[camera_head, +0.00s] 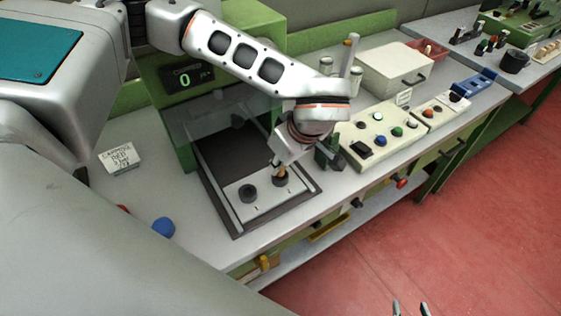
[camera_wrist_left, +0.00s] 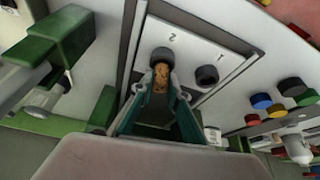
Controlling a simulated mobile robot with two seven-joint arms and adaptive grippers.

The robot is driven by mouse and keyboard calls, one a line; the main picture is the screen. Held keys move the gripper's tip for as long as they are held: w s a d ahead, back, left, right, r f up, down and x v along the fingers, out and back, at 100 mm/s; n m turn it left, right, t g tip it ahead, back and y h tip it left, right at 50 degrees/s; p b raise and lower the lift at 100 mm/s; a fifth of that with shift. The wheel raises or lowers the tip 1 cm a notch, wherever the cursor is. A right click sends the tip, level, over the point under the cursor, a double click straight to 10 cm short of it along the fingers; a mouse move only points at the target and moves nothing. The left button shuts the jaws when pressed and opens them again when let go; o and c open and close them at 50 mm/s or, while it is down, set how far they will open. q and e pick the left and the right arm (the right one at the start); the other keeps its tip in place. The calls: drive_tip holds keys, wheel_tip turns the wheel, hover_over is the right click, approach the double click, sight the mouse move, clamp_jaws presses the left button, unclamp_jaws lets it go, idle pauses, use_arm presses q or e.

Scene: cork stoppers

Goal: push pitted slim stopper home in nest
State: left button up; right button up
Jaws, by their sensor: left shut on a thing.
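A slim brown cork stopper with a pitted, speckled surface shows in the left wrist view (camera_wrist_left: 161,76). Its far end is at the black round nest marked 2 (camera_wrist_left: 161,54); I cannot tell how deep it sits. My left gripper (camera_wrist_left: 168,92) is shut on the stopper. In the head view this gripper (camera_head: 280,168) points down over the nest marked 2 (camera_head: 279,181), mostly covering the stopper. The nest marked 1 (camera_head: 248,194) beside it looks empty. My right gripper (camera_head: 410,309) shows only its two fingertips at the bottom edge, apart and with nothing between them, over the red floor.
The nests sit on a pale plate in a dark-framed tray (camera_head: 235,222) below a green machine (camera_head: 262,20) displaying 0. To the right are a panel with coloured buttons (camera_head: 385,137) and a pale box (camera_head: 393,66). A blue knob (camera_head: 163,227) and a label card (camera_head: 120,158) are on the left.

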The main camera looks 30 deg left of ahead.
use_arm(q)
drive_tip(key=shift+f, duration=0.35)
drive_tip(key=shift+b, duration=0.3)
drive_tip(key=shift+f, duration=0.1)
idle(0.4)
drive_tip(key=shift+s+f+b, duration=0.1)
drive_tip(key=shift+f+b, duration=0.3)
